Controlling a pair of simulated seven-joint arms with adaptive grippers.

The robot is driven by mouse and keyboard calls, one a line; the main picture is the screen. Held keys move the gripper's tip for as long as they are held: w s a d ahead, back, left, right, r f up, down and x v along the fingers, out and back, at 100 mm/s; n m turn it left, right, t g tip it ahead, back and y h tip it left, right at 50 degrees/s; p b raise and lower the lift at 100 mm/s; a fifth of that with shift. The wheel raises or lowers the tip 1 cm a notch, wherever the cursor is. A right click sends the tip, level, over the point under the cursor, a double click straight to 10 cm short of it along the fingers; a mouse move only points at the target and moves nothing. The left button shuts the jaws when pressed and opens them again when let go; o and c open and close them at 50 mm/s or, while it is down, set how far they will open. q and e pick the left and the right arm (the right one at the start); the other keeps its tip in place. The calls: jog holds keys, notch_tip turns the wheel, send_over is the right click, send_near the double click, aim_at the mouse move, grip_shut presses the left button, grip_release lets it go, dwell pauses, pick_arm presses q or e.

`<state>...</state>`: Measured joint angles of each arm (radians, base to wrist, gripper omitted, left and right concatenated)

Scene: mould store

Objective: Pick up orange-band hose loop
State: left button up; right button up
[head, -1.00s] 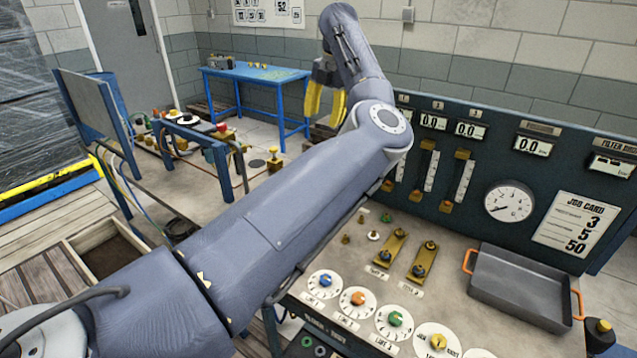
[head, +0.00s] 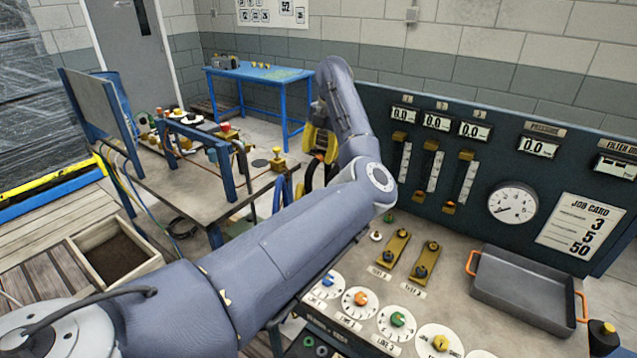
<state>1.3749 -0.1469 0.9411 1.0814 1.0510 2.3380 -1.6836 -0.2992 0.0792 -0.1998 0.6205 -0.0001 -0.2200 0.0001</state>
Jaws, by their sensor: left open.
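My left gripper (head: 320,148), with yellow fingers, is small and far off in the head view, beyond my left forearm. It is open and points down just above a group of hoses. A dark hose loop (head: 309,178) shows directly below the fingers. A blue hose loop (head: 277,196) hangs to its left. I cannot clearly tell an orange band on any loop at this size. My forearm hides the lower parts of the hoses and what holds them. My right gripper is not in view.
A workbench (head: 190,180) with fittings and a blue frame stands left of the gripper. A blue table (head: 262,72) is behind. The gauge panel (head: 480,180) and a grey tray (head: 525,288) on the console are at right. Floor shows between the benches.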

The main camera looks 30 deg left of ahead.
aim_at(319, 157)
pick_arm(q)
jog(key=shift+a+f, duration=0.2)
jog(key=shift+f, duration=0.65)
jog(key=shift+a+f, duration=0.15)
jog(key=shift+f, duration=0.65)
jog(key=shift+c, duration=0.3)
grip_shut()
